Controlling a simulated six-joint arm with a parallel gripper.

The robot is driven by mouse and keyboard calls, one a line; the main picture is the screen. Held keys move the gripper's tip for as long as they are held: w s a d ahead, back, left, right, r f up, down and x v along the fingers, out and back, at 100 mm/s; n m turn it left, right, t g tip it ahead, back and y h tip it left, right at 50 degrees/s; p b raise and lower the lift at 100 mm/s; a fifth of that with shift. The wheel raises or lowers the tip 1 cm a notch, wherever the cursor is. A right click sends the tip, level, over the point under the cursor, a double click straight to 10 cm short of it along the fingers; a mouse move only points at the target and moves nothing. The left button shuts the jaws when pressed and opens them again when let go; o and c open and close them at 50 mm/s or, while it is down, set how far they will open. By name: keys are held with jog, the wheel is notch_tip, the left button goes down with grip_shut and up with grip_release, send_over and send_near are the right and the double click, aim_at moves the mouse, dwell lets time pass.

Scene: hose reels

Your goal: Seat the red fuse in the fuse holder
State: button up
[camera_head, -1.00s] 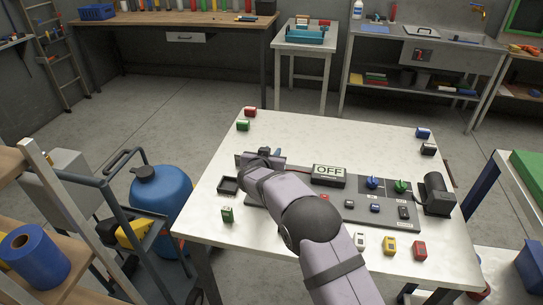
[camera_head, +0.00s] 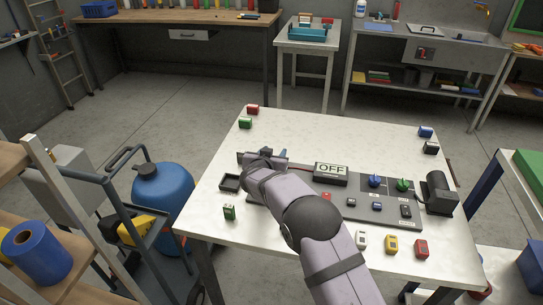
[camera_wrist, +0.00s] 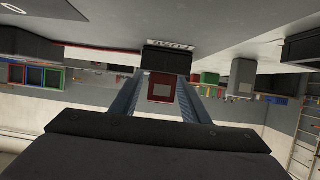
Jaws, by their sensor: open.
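The red fuse (camera_wrist: 161,89) is between my two fingers in the wrist view, in line with the black fuse holder (camera_wrist: 168,58) and apparently against it. How deep it sits I cannot tell. My gripper (camera_wrist: 161,95) is open, with a finger on each side of the fuse. In the head view my gripper (camera_head: 266,153) is at the left end of the grey panel (camera_head: 335,212) and hides the fuse there.
A black OFF display (camera_head: 330,174) stands right of my gripper, with blue (camera_head: 374,181) and green (camera_head: 402,185) knobs beyond. White, yellow and red blocks (camera_head: 421,248) line the front right.

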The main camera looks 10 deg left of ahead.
jog(key=shift+s+r, duration=0.1)
jog(key=b+v, duration=0.1)
jog(key=v, duration=1.1)
jog(key=shift+r, duration=0.1)
jog(key=shift+w+d+r, duration=0.25)
jog(key=s+d+r+n+g+y+p, duration=0.25)
jog(key=s+d+g+p, duration=0.2)
jog(key=d, duration=0.55)
jog(key=s+d+m+g+h+p, duration=0.1)
jog(key=s+d+g+p, duration=0.2)
jog(key=s+d, duration=0.8)
jog(key=s+d+f+m+g+h+p, duration=0.1)
jog(key=s+d+g+p, duration=0.2)
jog(key=s+d+g, duration=0.3)
jog(key=s+d, duration=0.5)
jog(key=s, duration=0.7)
jog(key=shift+s+f, duration=0.2)
jog(key=shift+f, duration=0.15)
